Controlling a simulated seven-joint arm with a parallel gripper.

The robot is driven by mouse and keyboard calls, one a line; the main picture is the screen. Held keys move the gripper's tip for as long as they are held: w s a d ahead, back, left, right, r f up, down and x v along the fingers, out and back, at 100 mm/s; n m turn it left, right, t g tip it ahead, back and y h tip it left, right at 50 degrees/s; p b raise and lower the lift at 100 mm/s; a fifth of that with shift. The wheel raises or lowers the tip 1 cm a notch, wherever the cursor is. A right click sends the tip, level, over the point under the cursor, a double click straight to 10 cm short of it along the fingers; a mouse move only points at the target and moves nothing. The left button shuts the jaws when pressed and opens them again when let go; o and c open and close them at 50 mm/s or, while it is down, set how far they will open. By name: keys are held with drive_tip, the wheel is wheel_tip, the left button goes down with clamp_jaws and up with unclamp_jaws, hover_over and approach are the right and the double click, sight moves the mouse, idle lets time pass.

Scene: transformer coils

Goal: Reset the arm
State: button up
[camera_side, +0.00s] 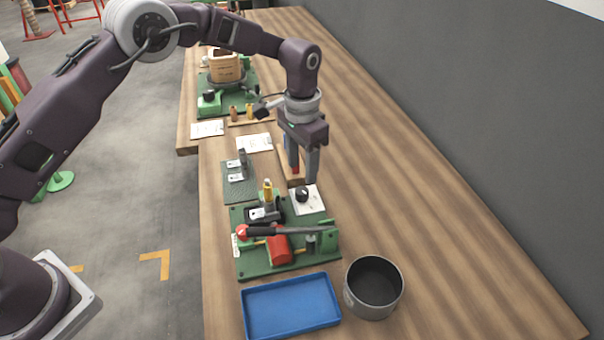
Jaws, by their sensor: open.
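My gripper (303,168) points down over the wooden table (420,220), with its two fingers apart. It hangs above a wooden block or rack (291,166) that stands behind the green fixture. A small red part shows between or just behind the fingers; I cannot tell if it touches them. My arm reaches in from the left and bends down at the wrist.
A green fixture (248,270) with a red-knobbed lever (275,231) stands below my gripper. A white card with a black knob (302,194) is close by. A blue tray (290,307) and round metal pot (373,287) stand in front. The table's right side is clear.

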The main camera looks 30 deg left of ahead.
idle(0.3)
drive_tip(key=s+a+r+n+t, duration=0.15)
drive_tip(key=s+a+r, duration=0.25)
drive_tip(key=s+r, duration=0.55)
drive_tip(key=s+a+r+n+t, duration=0.15)
drive_tip(key=s+a+r, duration=0.35)
drive_tip(key=r, duration=0.8)
drive_tip(key=s+a+n+t, duration=0.1)
drive_tip(key=s, duration=0.9)
drive_tip(key=s+a+f+t, duration=0.1)
drive_tip(key=s+a, duration=0.1)
drive_tip(key=s, duration=0.8)
drive_tip(key=shift+s+f+n+t, duration=0.3)
drive_tip(key=shift+n, duration=0.1)
drive_tip(key=shift+c, duration=0.2)
